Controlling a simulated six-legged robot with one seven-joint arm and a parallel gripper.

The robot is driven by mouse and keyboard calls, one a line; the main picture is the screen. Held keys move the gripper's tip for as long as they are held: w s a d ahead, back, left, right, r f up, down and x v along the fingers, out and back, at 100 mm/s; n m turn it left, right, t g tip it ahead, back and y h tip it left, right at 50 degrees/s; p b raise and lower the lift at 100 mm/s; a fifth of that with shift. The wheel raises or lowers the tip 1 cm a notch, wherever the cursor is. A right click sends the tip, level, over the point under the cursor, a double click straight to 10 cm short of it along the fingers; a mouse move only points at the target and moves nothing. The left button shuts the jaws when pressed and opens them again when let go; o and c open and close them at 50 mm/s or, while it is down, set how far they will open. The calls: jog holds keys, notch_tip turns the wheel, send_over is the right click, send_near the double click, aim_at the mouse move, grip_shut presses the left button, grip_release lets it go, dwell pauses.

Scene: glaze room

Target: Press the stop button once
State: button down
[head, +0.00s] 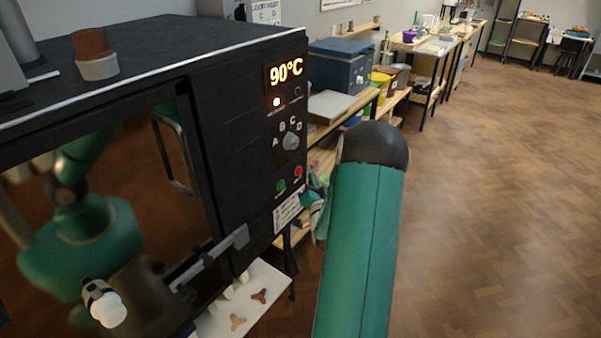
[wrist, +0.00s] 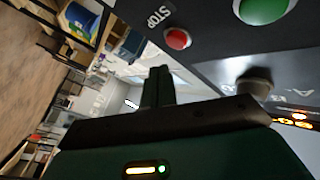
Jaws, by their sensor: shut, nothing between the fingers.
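The red stop button (head: 298,171) is on the lower right of the black kiln's control panel, beside a green button (head: 281,186). In the wrist view the red stop button (wrist: 177,39) shows at the top with the word STOP beside it, and the green button (wrist: 263,8) is to its right. My gripper (wrist: 160,72) is shut and empty. Its fingertips appear just below the stop button in the wrist view, with a gap in the picture; the depth between them is hard to tell. In the head view my arm largely hides the gripper.
The kiln panel has a lit 90°C display (head: 286,72) and a selector knob (head: 291,141). A door handle (head: 212,257) projects at the front. A brown and white cup (head: 95,54) stands on top. Shelving (head: 370,95) is behind; the wooden floor at right is clear.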

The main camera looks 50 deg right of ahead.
jog(key=shift+w+a, duration=0.1)
jog(key=shift+w, duration=0.65)
jog(key=shift+w, duration=0.1)
dwell(1.4)
jog(key=shift+w, duration=0.35)
jog(key=shift+w+a, duration=0.1)
jog(key=shift+w, duration=0.35)
dwell(0.6)
jog(key=shift+s, duration=0.9)
jog(key=shift+s+d, duration=0.15)
jog(key=shift+s, duration=1.1)
jog(key=shift+s+d, duration=0.15)
jog(key=shift+s, duration=1.05)
